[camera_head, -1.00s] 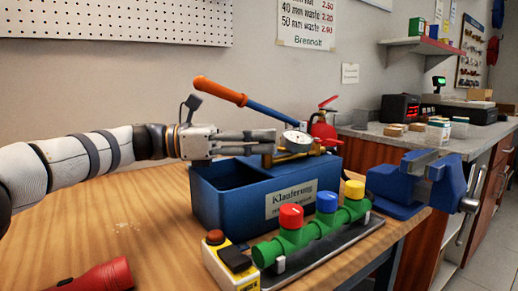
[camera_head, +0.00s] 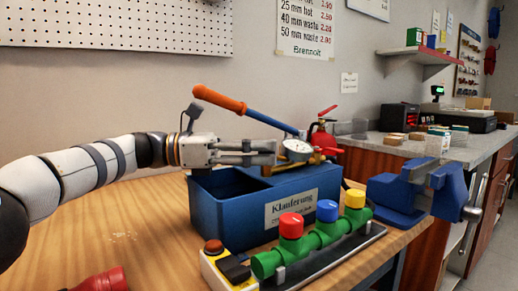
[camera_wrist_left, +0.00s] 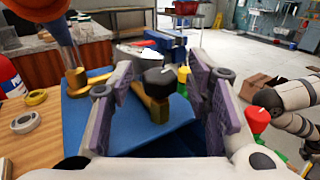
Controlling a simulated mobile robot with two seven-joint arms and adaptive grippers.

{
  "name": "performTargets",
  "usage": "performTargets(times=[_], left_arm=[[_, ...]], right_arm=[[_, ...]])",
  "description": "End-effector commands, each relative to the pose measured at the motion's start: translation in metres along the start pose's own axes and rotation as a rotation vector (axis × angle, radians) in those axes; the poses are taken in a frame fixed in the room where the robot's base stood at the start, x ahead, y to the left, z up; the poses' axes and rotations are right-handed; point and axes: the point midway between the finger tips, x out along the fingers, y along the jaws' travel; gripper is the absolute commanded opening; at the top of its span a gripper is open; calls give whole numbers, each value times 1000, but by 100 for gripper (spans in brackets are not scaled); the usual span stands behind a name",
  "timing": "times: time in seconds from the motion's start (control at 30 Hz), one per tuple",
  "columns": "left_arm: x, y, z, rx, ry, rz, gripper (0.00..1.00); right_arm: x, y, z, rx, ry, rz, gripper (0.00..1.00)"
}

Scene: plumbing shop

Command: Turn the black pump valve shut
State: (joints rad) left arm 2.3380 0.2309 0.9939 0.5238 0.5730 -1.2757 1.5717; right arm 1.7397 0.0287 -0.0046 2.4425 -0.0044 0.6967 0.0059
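The black pump valve shows in the left wrist view as a round black knob (camera_wrist_left: 160,81) on a brass fitting (camera_wrist_left: 158,110) of the blue test pump. My left gripper (camera_wrist_left: 160,98) is open, with one padded finger on each side of the knob. A gap shows beside the knob, and I cannot tell whether either finger touches it. In the head view my left gripper (camera_head: 272,153) reaches over the blue pump tank (camera_head: 230,215) from the left, close to the dial gauge (camera_head: 297,149). The knob is hidden there behind the fingers. My right gripper is not in view.
The pump's blue lever with orange grip (camera_head: 220,99) rises above my left gripper. A green manifold with red, blue and yellow caps (camera_head: 290,250) and a yellow switch box (camera_head: 225,268) stand in front. A blue vise (camera_head: 400,195) is at right. The bench's left front is mostly clear.

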Motion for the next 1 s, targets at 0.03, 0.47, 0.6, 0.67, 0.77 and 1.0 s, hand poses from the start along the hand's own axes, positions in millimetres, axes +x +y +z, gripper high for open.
performTargets(times=[0.03,0.47,0.6,0.67,0.77,1.0], left_arm=[[0,0,0,0,0,0,44],[-90,1,0,0,0,3,44],[-112,1,0,1,-1,3,44],[-117,0,0,0,-1,1,44],[-120,0,0,-1,0,0,44],[-120,0,0,0,0,0,45]], right_arm=[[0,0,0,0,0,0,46],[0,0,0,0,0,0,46],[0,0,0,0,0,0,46],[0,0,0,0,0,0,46],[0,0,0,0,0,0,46],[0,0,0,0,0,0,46]])
